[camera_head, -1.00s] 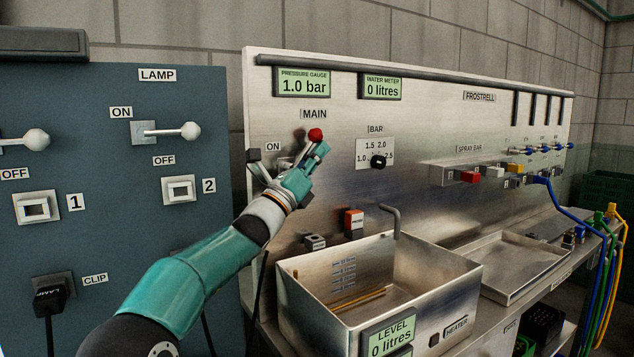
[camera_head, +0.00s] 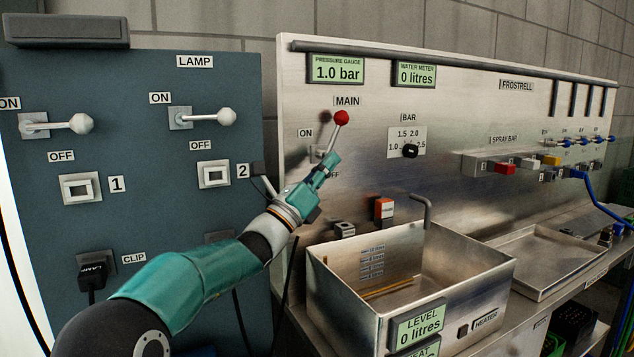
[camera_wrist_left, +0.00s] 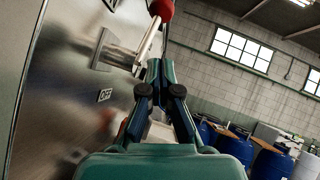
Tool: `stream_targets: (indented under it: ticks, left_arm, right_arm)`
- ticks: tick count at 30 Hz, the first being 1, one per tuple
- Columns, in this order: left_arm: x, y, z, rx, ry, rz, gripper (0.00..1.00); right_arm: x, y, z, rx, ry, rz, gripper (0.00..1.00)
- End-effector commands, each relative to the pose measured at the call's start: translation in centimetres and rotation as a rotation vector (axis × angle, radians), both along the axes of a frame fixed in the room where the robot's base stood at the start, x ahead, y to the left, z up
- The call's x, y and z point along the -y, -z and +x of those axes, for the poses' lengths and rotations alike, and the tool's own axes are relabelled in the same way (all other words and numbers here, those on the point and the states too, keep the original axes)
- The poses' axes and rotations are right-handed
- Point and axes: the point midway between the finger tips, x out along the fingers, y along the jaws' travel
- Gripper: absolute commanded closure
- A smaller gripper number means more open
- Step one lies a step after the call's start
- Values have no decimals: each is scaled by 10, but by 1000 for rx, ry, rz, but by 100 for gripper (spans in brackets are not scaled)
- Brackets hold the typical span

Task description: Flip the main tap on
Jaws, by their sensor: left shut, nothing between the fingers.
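The main tap is a lever with a red ball knob (camera_head: 341,117) on the steel panel (camera_head: 470,130), under the MAIN label. Its rod slants up and out from the panel, between the ON label above left and the partly hidden OFF label below. My left gripper (camera_head: 333,160) is shut and empty, just below the knob, close to the rod. In the left wrist view the red knob (camera_wrist_left: 161,10) and pale rod (camera_wrist_left: 148,40) are just beyond the shut fingertips (camera_wrist_left: 153,64); I cannot tell whether they touch. My right gripper is not in view.
A steel sink (camera_head: 410,285) stands below the panel, with a spout (camera_head: 424,212) over it. A blue board (camera_head: 150,130) with two lamp levers is at left. A pressure dial (camera_head: 409,151) is right of the tap. The pressure gauge (camera_head: 336,69) reads 1.0 bar.

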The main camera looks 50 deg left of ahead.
Motion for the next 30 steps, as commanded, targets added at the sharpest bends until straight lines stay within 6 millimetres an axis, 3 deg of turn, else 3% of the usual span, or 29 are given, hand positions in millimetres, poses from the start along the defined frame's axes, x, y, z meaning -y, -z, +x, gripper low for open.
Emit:
stream_targets:
  ticks: [3,9,30]
  left_arm:
    - [2,14,-16,-4,-2,-2,100]
    - [5,27,-31,-5,2,-2,100]
    - [5,29,-32,-5,4,-2,100]
  right_arm:
    - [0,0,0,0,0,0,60]
    - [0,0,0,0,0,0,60]
    - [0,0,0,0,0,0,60]
